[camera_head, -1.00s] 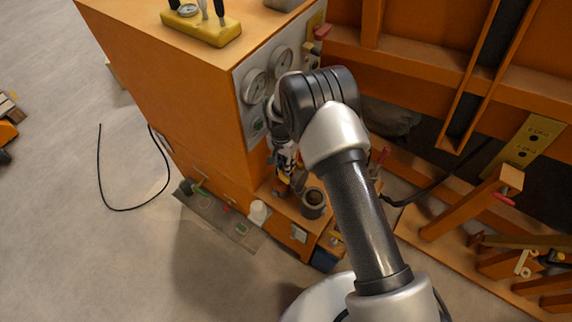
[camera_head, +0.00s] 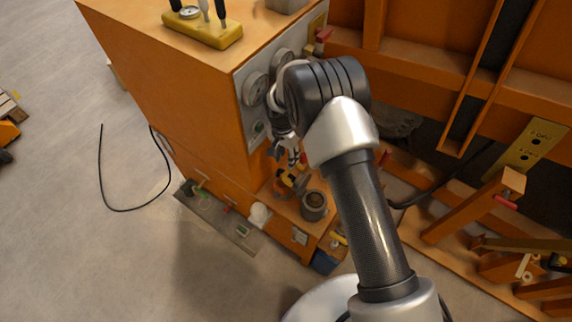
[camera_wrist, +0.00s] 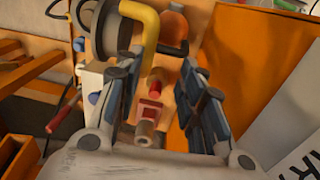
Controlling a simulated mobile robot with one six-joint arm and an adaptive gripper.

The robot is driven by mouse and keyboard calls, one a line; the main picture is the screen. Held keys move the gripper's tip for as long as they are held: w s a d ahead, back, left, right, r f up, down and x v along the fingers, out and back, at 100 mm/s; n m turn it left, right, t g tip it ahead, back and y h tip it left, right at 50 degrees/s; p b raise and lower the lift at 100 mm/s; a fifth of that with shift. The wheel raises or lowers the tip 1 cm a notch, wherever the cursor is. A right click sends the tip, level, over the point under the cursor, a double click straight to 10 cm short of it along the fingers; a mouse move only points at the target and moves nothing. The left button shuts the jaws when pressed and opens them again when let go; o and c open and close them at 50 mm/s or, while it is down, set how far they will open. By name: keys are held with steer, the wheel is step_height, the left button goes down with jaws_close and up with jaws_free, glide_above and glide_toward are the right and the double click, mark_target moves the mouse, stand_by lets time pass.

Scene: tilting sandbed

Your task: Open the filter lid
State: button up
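A grey round canister (camera_head: 314,205) stands on the orange ledge at the foot of the cabinet, with a dark rim and brownish top. It may be the filter; I cannot tell its lid apart for certain. A similar grey round body (camera_wrist: 112,35) shows at the upper left of the wrist view, beside a yellow bent bar (camera_wrist: 150,42). My gripper (camera_wrist: 160,95) is open, its two fingers well apart with nothing held. A red fitting with a pale round end (camera_wrist: 147,137) shows between the fingers. In the head view my gripper (camera_head: 290,155) hangs above the ledge, left of the canister.
The orange cabinet (camera_head: 170,90) with gauges (camera_head: 255,88) stands close beside my wrist. A white object (camera_head: 259,215) and a grey plate (camera_head: 215,215) lie at its foot. Orange beams fill the right side. A black cable (camera_head: 103,180) lies on open floor at left.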

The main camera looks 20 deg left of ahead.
steer(key=r, duration=0.2)
steer(key=s+r, duration=0.1)
steer(key=r, duration=0.1)
steer(key=shift+a, duration=0.25)
steer(key=shift+f, duration=0.1)
